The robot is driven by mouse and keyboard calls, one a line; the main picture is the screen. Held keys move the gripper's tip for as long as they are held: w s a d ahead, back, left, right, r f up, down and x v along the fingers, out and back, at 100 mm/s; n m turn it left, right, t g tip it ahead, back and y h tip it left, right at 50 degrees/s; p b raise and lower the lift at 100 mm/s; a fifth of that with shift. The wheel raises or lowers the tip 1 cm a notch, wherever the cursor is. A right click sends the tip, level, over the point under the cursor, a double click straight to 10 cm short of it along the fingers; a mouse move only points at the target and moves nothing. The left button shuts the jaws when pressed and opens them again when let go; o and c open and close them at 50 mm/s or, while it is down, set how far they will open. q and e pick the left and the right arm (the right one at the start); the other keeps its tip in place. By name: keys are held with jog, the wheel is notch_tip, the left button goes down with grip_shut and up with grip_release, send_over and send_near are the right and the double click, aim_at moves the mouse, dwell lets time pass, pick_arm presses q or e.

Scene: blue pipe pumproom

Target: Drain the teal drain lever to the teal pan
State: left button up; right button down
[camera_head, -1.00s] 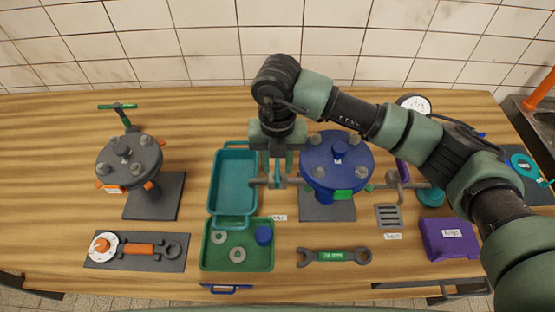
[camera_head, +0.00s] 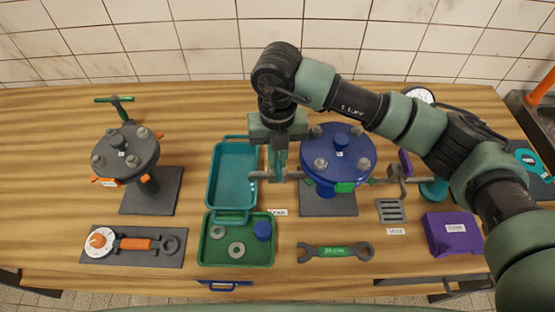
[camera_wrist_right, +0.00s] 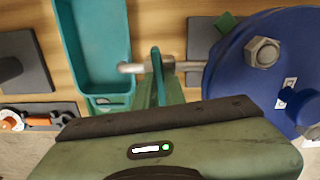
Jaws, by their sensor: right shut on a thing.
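The teal pan (camera_head: 212,190) lies on the table left of the blue pump's drain pipe; it also shows at the upper left in the right wrist view (camera_wrist_right: 122,50). The teal drain lever (camera_wrist_right: 156,70) stands on the grey drain pipe (camera_wrist_right: 130,68), between the pan and the blue flanged vessel (camera_head: 318,184). My right gripper (camera_head: 279,172) is shut on the lever, above the pipe. In the head view its fingers mostly hide the lever. My left gripper is not in view.
A green tray (camera_head: 236,262) with washers and a blue cap sits in front of the pan. A wrench (camera_head: 335,253), a grate (camera_head: 390,211) and a purple box (camera_head: 452,234) lie nearby.

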jog(key=n+b, duration=0.9)
jog(key=b, duration=0.2)
jog(key=shift+f, duration=0.2)
jog(key=shift+r+n+b, duration=0.1)
jog(key=shift+n+b, duration=1.1)
jog(key=shift+b, duration=0.05)
jog(key=shift+r+n+b, duration=0.15)
jog(key=shift+n+b, duration=0.6)
jog(key=shift+n, duration=0.35)
jog(key=c, duration=1.5)
grip_release()
